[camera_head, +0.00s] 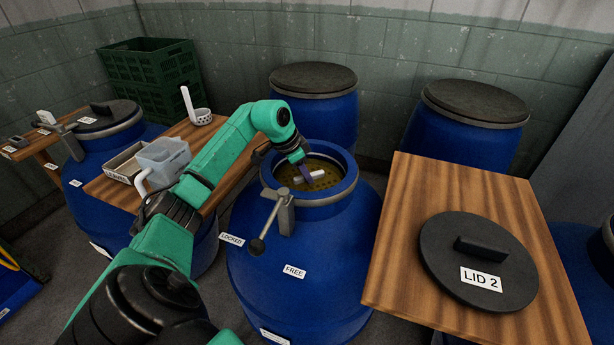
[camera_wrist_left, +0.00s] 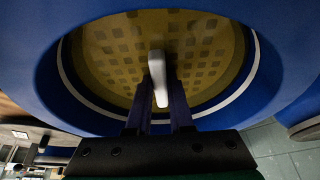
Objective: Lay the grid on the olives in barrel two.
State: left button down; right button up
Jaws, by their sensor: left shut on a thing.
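Barrel two, an open blue barrel (camera_head: 335,250), stands in the middle of the head view. The grid, a yellow disc with square holes (camera_head: 325,185), is inside its mouth and fills most of the opening in the left wrist view (camera_wrist_left: 205,45). My left gripper (camera_head: 304,170) reaches down into the mouth and is shut on the grid's white upright handle (camera_wrist_left: 158,72). Its fingers also show in the wrist view (camera_wrist_left: 160,100). I cannot tell whether the grid rests on the olives; they are hidden or indistinct beneath it. My right gripper is out of view.
A clamp lever (camera_head: 262,232) hangs at the barrel's front rim near labels LOCKED and FREE. Lid 2 (camera_head: 450,265) lies on the right wooden table (camera_head: 400,270). A clear bin (camera_head: 163,157) and white ladle (camera_head: 196,112) are on the left table. Closed barrels stand behind.

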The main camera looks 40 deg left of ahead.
pick_arm(q)
jog(key=shift+f, duration=0.1)
jog(key=c, duration=0.8)
grip_release()
jog(key=v, duration=1.2)
jog(key=shift+r, duration=0.2)
